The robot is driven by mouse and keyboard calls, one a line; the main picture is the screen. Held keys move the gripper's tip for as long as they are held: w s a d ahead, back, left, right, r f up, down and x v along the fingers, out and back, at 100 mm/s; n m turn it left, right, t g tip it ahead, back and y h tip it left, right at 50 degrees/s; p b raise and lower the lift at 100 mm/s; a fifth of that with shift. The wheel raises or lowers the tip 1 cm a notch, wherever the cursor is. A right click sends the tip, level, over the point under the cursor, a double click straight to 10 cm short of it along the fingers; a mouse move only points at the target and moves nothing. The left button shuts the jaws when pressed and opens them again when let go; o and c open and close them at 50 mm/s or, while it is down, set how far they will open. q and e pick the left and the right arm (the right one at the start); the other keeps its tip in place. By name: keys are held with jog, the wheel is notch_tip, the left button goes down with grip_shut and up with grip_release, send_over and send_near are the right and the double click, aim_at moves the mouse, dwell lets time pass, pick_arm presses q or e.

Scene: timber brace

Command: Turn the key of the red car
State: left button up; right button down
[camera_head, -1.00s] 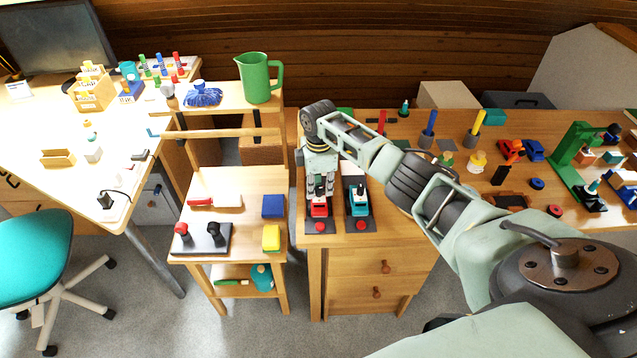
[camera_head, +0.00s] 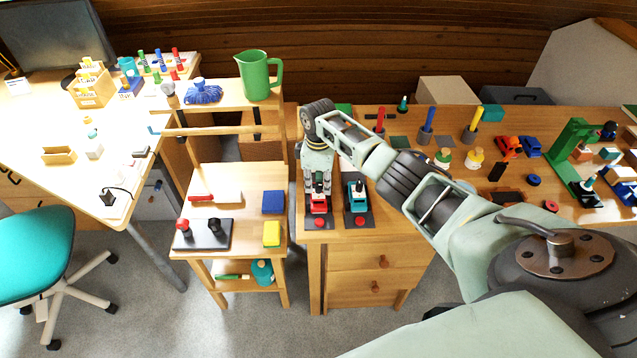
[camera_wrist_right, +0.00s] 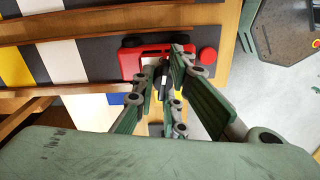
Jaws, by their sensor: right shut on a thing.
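The red car (camera_head: 319,205) sits on a dark strip at the front left of the wooden drawer table, with a round red button (camera_head: 320,222) in front of it. My right gripper (camera_head: 318,186) reaches down from above onto the car. In the right wrist view the red car (camera_wrist_right: 146,56) lies beyond the fingers, and the gripper (camera_wrist_right: 163,80) is closed around a small dark key (camera_wrist_right: 158,75) at the car. The fingers hide much of the key, so its angle is hard to tell. My left gripper is not in view.
A teal car (camera_head: 357,200) stands on its own strip just right of the red car. A wooden cart (camera_head: 255,187) with a red-and-black lever box (camera_head: 204,235) stands to the left. Colored posts and toys fill the table behind my arm.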

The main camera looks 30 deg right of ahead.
aim_at(319, 184)
jog(key=c, duration=1.8)
grip_release()
jog(key=shift+r, duration=0.1)
notch_tip(319, 184, up, 12)
